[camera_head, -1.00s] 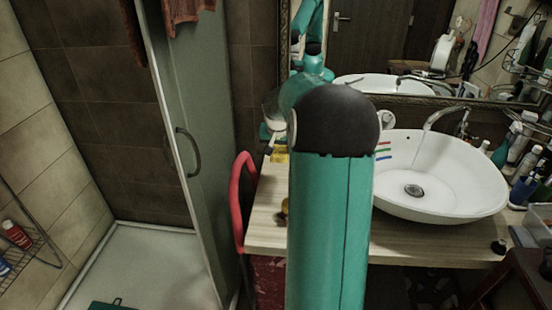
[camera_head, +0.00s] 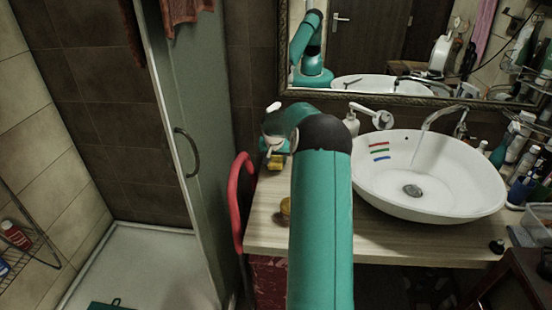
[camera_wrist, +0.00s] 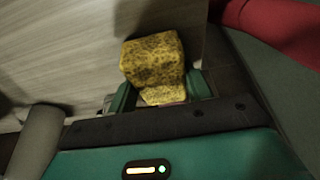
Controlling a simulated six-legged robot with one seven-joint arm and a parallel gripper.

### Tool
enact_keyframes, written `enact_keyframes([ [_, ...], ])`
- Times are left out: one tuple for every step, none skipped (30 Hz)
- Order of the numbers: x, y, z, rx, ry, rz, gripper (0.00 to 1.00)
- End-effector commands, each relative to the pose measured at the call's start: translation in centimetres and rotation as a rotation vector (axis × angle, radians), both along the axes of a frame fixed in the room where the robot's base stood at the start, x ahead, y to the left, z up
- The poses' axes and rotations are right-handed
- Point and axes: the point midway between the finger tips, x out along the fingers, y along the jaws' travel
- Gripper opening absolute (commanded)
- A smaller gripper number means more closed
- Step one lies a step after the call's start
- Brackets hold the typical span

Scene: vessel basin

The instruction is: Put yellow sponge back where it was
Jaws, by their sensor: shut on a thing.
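The yellow sponge (camera_wrist: 152,60) is in my gripper (camera_wrist: 160,95) in the wrist view, mottled with dark specks. The green fingers are shut on its lower part, one on each side. The wood-grain counter lies behind it; I cannot tell whether the sponge touches the counter. In the head view the sponge (camera_head: 276,160) shows as a small yellow patch below my gripper (camera_head: 275,155), over the counter's left end (camera_head: 262,205). My arm hides part of the counter's middle.
The white basin (camera_head: 440,190) with coloured stripes stands right of my arm. A small yellow-brown item (camera_head: 286,207) sits on the counter beside the arm. A red curved rail (camera_head: 238,190) borders the counter's left edge. Bottles (camera_head: 520,165) crowd the right side.

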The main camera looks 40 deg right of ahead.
Motion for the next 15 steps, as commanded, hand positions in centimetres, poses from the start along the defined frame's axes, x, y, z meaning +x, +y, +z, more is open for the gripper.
enact_keyframes([
  [0.0,-0.04,-0.02,-0.001,-0.001,0.0,0.32],
  [-0.01,-0.04,0.01,-0.001,-0.001,0.0,0.32],
  [-0.01,-0.03,0.03,-0.001,-0.001,-0.001,0.32],
  [-0.01,-0.03,0.03,-0.001,-0.001,-0.001,0.32],
  [-0.01,-0.03,0.03,-0.001,-0.001,-0.001,0.32],
  [-0.02,-0.02,0.01,-0.001,-0.001,-0.001,0.32],
  [-0.02,-0.02,-0.04,-0.001,-0.001,0.0,0.32],
  [-0.02,-0.01,-0.12,0.0,0.0,0.0,0.32],
  [-0.02,-0.01,-0.25,-0.001,0.001,0.0,0.32],
  [-0.02,0.0,-0.34,0.0,0.0,-0.001,0.32],
  [-0.03,-0.01,-0.36,0.0,0.0,-0.001,0.52],
  [-0.03,-0.02,-0.34,0.0,0.0,-0.001,0.6],
  [-0.03,-0.01,-0.33,0.0,0.0,-0.001,0.66],
  [-0.03,-0.01,-0.34,0.0,0.0,-0.001,0.71],
  [-0.02,0.0,-0.34,0.0,0.0,-0.001,0.72],
])
